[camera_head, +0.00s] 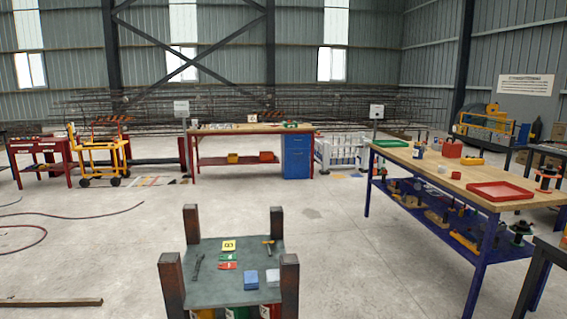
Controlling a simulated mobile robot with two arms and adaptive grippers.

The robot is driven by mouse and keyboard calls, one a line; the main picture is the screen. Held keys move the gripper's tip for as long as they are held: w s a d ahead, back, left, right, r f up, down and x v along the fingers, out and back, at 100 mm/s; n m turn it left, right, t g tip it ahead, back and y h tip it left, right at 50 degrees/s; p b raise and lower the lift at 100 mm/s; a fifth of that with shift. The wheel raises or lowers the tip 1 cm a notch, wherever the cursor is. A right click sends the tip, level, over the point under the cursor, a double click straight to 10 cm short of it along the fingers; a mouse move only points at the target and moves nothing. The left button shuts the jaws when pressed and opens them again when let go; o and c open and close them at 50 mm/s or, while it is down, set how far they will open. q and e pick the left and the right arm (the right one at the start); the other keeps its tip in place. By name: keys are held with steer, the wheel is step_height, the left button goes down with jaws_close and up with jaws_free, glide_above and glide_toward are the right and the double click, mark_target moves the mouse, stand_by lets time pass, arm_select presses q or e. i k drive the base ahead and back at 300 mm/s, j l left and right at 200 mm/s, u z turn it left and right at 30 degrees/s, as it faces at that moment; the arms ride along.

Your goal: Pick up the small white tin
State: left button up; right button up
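A small white object, possibly the tin, sits on the wooden top of the blue-legged workbench (470,179) at the right; it is the white piece (442,169) near the middle of the top. A blue and white container (419,151) stands further back on the same top. These things are too small for me to tell for sure which is the tin. Neither of my grippers shows in the head view.
A dark cart (210,290) with corner posts stands close in front, bearing tools, a blue block (251,280) and a whitish block (273,277). A red tray (499,191) and red box (452,148) share the right workbench. Open floor (370,250) lies between cart and workbench.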

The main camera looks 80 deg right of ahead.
mark_target(442, 169)
steer(key=z, duration=3.85)
steer(key=i+j+u, duration=0.2)
steer(key=i, duration=0.35)
steer(key=i+l+u, duration=0.2)
steer(key=i, duration=2.2)
steer(key=i+j+z, duration=0.15)
steer(key=i, duration=1.1)
steer(key=j+z, duration=0.05)
